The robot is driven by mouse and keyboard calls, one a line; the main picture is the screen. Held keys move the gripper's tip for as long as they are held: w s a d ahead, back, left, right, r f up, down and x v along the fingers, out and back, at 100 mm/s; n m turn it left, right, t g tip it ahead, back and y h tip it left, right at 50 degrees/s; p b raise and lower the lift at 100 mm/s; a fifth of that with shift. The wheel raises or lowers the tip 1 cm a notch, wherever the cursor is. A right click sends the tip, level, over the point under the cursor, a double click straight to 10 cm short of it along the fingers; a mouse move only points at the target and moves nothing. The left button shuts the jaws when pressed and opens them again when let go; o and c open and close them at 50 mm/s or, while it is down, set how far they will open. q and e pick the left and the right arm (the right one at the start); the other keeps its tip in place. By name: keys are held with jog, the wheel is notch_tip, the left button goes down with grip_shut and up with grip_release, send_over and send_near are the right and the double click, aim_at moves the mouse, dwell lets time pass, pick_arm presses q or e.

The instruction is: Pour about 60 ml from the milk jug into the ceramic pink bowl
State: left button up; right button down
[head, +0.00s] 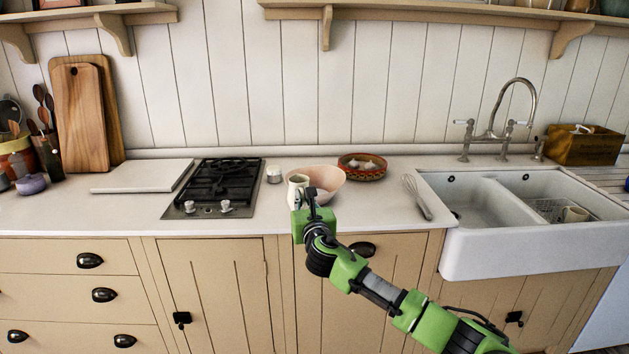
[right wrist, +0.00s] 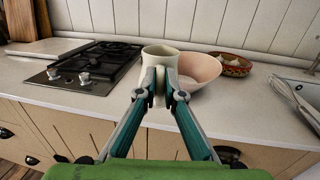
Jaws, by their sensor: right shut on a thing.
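The milk jug (head: 297,184) is cream-coloured and looks upright. My right gripper (right wrist: 159,82) is shut on the jug (right wrist: 160,56), with its fingers against the near side in the right wrist view. The ceramic pink bowl (head: 326,177) stands on the worktop just behind and to the right of the jug. It also shows in the right wrist view (right wrist: 200,68), where the jug overlaps its left edge. In the head view the right gripper (head: 306,200) covers the jug's lower part. I cannot see milk in the jug or the bowl's contents clearly. My left gripper is not in view.
A gas hob (head: 214,185) lies left of the jug. A patterned red bowl (head: 362,167) with pale bulbs stands behind the pink bowl. A whisk (head: 417,196) lies near the white sink (head: 467,235).

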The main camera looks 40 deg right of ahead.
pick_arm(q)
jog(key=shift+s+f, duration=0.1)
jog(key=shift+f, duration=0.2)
pick_arm(e)
jog(key=d+r+m+g+h, duration=0.1)
jog(key=d+r+h, duration=0.1)
jog(key=d, duration=0.4)
jog(key=shift+w+d+r, duration=0.15)
jog(key=shift+w+r, duration=0.15)
jog(key=shift+r, duration=0.55)
